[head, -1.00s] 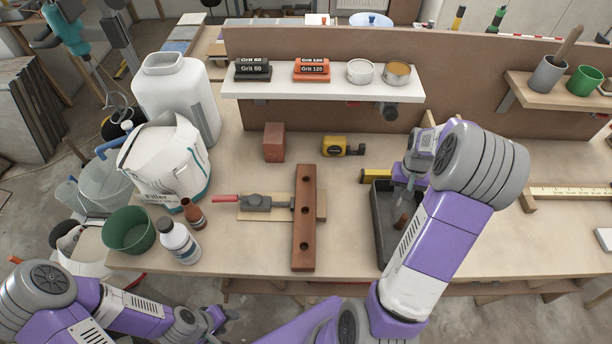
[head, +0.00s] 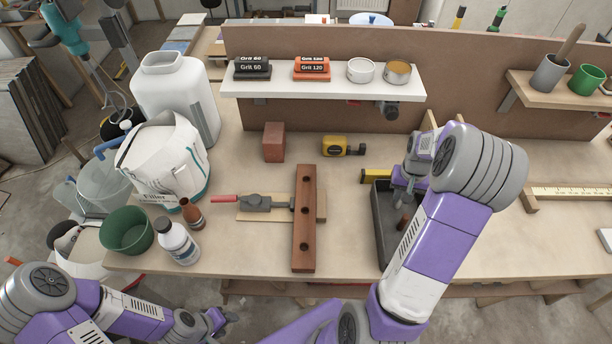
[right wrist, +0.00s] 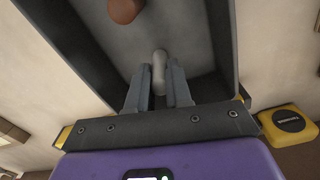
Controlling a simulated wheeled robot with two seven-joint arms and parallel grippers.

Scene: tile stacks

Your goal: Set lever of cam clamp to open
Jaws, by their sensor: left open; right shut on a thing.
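The cam clamp (head: 258,202) lies on the workbench left of centre, with its red-handled lever (head: 224,198) pointing left. Its right end meets a brown wooden bar with holes (head: 304,248). My right gripper (head: 403,192) is over the dark tray (head: 385,242), right of the clamp and well apart from it. In the right wrist view its fingers (right wrist: 160,88) are shut on a small pale grey rounded piece (right wrist: 159,62). My left gripper (head: 219,318) is open and empty at the lower left, in front of the bench edge.
A brown peg (head: 404,221) stands in the tray; it also shows in the right wrist view (right wrist: 125,9). A white bottle (head: 179,242), small brown bottle (head: 193,213) and green pot (head: 128,231) stand left of the clamp. A red-brown block (head: 274,142) and tape measure (head: 342,146) lie behind.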

